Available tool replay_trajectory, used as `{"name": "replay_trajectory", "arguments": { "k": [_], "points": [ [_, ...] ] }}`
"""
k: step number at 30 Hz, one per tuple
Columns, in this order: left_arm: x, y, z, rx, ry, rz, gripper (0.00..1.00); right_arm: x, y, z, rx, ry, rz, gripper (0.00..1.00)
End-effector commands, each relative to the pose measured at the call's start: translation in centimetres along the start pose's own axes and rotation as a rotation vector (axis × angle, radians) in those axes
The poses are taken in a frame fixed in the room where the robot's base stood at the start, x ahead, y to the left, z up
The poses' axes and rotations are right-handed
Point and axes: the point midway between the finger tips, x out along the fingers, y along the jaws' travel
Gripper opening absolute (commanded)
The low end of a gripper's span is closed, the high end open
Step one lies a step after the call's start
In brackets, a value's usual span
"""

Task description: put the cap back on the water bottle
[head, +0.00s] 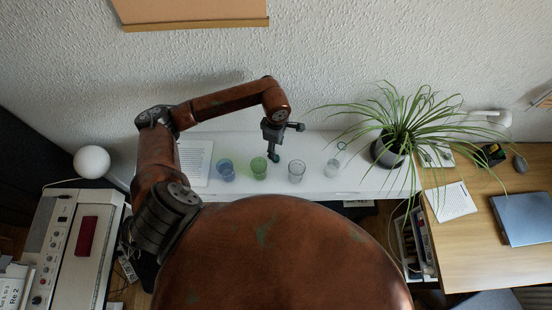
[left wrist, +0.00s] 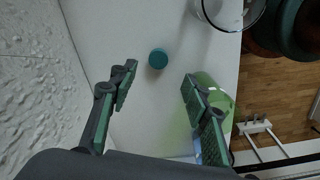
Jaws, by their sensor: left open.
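A teal bottle cap (left wrist: 158,58) lies on the white piano top, seen in the left wrist view. My left gripper (head: 274,157) is above the piano top, open and empty. In the left wrist view its fingers (left wrist: 160,92) stand on either side of an empty gap, and the cap shows just beyond it, apart from both. I cannot make out the cap in the head view. A clear vessel (head: 332,168) with a ring-like top stands rightmost in the row of glasses; it looks like the uncapped water bottle, but is faint. My right gripper is not in view.
A blue glass (head: 226,170), a green glass (head: 259,167) and a clear glass (head: 296,171) stand along the piano top (head: 310,143). The green glass is partly behind the right finger in the left wrist view. Papers (head: 196,160) lie left; a potted plant (head: 388,151) stands right.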

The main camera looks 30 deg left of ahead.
Motion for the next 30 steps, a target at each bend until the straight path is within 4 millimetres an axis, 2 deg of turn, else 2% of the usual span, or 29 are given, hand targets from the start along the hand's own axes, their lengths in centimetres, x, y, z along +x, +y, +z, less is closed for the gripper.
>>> {"name": "replay_trajectory", "arguments": {
  "k": [7, 15, 24, 30],
  "points": [
    [0.0, -0.1, 0.0, -0.002, -0.003, -0.001, 0.44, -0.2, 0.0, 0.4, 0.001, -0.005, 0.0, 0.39],
    [2.4, -0.1, 0.0, -0.004, -0.004, -0.001, 0.44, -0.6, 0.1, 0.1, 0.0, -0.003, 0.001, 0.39],
    [2.7, -0.1, -0.1, -0.004, -0.004, -0.001, 0.44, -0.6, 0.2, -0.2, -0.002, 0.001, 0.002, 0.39],
    [5.1, -0.1, -0.1, -0.008, -0.006, -0.006, 0.44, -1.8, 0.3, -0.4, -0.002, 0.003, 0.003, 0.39]
  ]
}}
